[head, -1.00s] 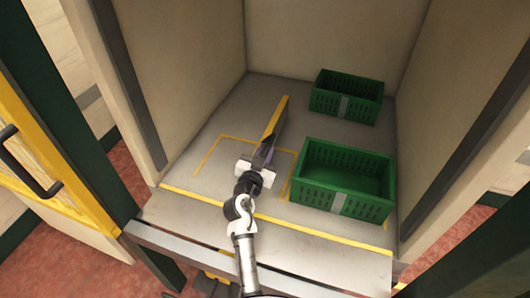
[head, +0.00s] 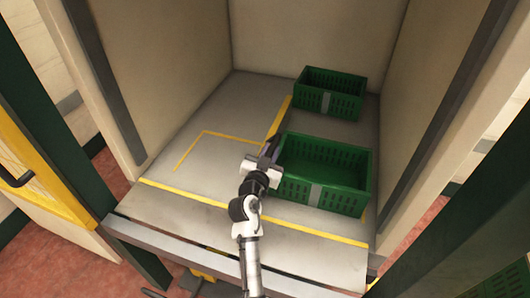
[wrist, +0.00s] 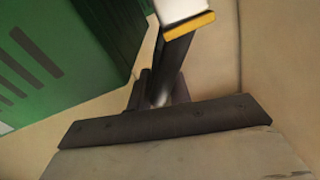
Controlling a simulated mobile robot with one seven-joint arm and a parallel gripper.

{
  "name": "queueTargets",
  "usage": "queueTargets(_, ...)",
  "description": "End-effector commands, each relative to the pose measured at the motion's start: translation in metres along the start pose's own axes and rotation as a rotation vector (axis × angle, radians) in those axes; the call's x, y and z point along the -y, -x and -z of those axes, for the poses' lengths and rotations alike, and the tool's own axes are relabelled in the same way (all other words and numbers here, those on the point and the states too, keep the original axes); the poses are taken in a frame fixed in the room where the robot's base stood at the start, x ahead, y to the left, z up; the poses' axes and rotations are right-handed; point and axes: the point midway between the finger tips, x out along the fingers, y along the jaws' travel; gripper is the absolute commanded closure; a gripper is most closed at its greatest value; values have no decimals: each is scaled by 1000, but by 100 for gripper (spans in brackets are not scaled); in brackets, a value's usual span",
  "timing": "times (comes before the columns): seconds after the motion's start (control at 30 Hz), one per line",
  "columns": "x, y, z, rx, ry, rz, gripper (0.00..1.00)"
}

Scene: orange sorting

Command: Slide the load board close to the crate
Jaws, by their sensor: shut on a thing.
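The load board (head: 280,119) stands on edge on the grey floor of the bay, its yellow top edge running away from me. My gripper (head: 267,156) is shut on its near end. The board is just left of the near green crate (head: 322,184), roughly along its left side. Any gap between them is too small to judge in the head view. The wrist view shows a green crate wall (wrist: 75,60) close on the left. A worn grey surface with a dark strip fills the bottom there; I cannot tell exactly which part it is.
A second green crate (head: 331,92) stands farther back, right of the board's far end. Yellow tape (head: 187,152) marks an area on the floor left of the board, which is clear. Beige walls (head: 310,35) enclose the back and sides.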

Motion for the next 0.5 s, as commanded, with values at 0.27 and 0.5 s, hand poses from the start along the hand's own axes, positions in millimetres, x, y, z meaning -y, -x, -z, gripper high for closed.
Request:
queueTargets(0.27, -6, 0, 0, 0, 5, -3, 100)
queueTargets(0.5, -5, 0, 0, 0, 4, -1, 71)
